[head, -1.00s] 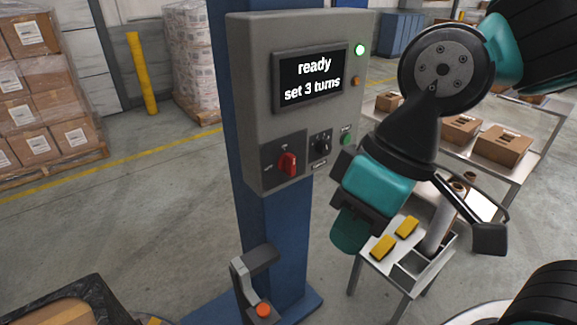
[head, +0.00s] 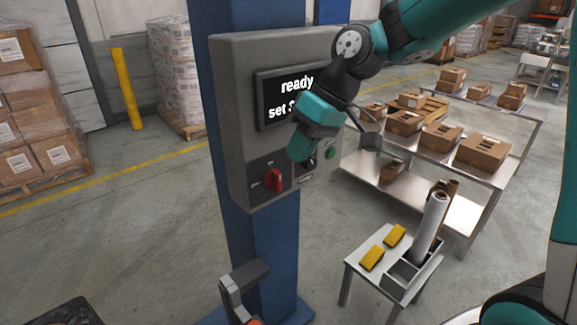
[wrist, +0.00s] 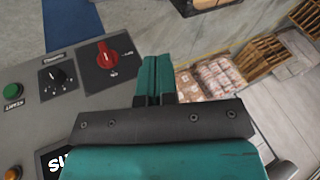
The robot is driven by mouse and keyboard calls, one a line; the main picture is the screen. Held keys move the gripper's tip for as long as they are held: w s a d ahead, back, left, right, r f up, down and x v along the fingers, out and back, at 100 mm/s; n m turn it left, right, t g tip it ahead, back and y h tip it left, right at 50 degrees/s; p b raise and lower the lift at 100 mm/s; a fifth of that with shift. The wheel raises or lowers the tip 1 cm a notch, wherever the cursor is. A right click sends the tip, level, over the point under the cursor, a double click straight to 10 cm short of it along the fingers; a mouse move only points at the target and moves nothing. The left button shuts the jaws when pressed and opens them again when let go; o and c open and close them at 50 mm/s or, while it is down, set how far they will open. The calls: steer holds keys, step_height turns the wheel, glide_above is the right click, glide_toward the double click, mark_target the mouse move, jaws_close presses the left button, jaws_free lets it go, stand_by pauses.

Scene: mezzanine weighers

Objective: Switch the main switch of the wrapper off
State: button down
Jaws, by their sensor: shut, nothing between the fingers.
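The wrapper's control box (head: 228,110) is grey and mounted on a blue column. Its main switch (head: 273,180) is a red rotary handle on a dark plate at the box's lower left. The handle stands roughly upright, toward the upper of two small labels that I cannot read clearly. It also shows in the wrist view (wrist: 107,55), left of my fingers. My gripper (head: 298,152) is shut and empty, in front of the box, above and right of the switch. In the wrist view its teal fingers (wrist: 154,66) are together, apart from the switch.
A black knob (wrist: 57,76) and a green button (head: 330,153) sit right of the switch in the head view. The screen (head: 270,92), reading "ready", is partly covered by my arm. A small table (head: 352,262) with yellow blocks stands at right.

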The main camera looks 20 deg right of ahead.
mark_target(276, 180)
steer(key=w+d+f+m+t+y, duration=0.1)
steer(key=w+d+f, duration=0.4)
steer(key=w+d, duration=0.8)
steer(key=shift+p, duration=0.4)
steer(key=shift+a+f, duration=0.1)
steer(key=shift+f, duration=0.05)
steer(key=a+f+p, duration=0.2)
steer(key=a, duration=0.1)
steer(key=a+f+p, duration=0.1)
steer(key=a+f, duration=0.2)
steer(key=a+f+p, duration=0.2)
steer(key=a, duration=0.1)
steer(key=shift+w+f+p, duration=0.3)
steer(key=shift+w+p, duration=0.05)
steer(key=shift+w, duration=0.05)
steer(key=shift+s+a+f, duration=0.1)
steer(key=shift+a+f, duration=0.05)
steer(key=shift+a, duration=0.1)
